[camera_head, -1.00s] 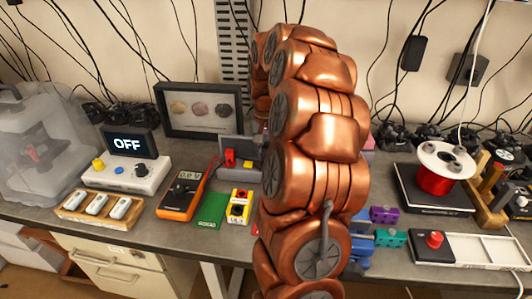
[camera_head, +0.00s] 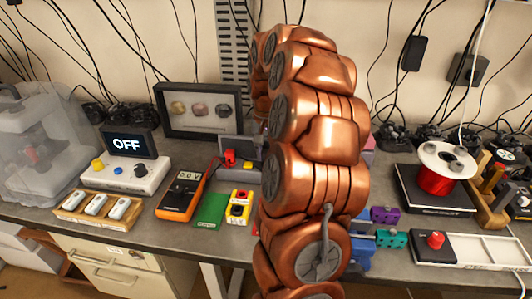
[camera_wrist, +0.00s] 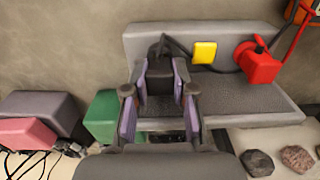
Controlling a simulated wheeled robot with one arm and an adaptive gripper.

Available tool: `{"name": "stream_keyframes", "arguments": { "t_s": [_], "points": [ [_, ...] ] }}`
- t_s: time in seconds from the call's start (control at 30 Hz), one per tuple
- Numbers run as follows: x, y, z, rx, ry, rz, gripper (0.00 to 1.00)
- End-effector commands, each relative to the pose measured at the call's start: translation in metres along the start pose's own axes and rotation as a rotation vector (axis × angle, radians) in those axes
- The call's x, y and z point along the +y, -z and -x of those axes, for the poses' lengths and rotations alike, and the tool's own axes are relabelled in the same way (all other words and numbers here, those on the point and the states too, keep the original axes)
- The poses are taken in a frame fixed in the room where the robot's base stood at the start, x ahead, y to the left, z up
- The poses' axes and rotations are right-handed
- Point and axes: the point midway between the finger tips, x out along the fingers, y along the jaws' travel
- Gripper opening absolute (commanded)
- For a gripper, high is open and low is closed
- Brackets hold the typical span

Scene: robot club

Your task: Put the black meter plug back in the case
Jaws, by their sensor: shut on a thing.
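In the wrist view, my gripper (camera_wrist: 159,92) is shut on the black meter plug (camera_wrist: 160,76), its purple pads on either side of the dark body. A dark lead runs from the top of the plug. The plug is at the left part of the grey case (camera_wrist: 235,100); I cannot tell whether it touches the case or is seated. The red plug (camera_wrist: 258,64) sits at the right of the case, beside a yellow square (camera_wrist: 204,52). In the head view, the case (camera_head: 240,175) is partly covered by my arm, which hides my gripper and the black plug.
The orange meter (camera_head: 180,194) lies left of the case, with a green card (camera_head: 210,209) and a yellow block (camera_head: 239,207) in front. A framed display (camera_head: 200,111) stands behind. Purple (camera_head: 384,215) and green (camera_head: 391,239) blocks lie right of my arm.

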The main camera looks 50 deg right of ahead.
Motion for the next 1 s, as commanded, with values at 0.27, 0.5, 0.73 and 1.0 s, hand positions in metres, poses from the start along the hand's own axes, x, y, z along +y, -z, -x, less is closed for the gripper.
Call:
{"name": "stream_keyframes", "arguments": {
  "t_s": [0.27, 0.5, 0.73, 1.0],
  "points": [
    [0.0, 0.0, -0.0021, 0.0, 0.0, 0.0, 0.0],
    [0.0001, 0.0, -0.0058, 0.0, 0.0, 0.0, 0.0],
    [0.0001, 0.0, -0.0082, 0.0, 0.0, 0.0, 0.0],
    [0.0001, 0.0, -0.0079, 0.0, 0.0, 0.0, 0.0]
  ]
}}
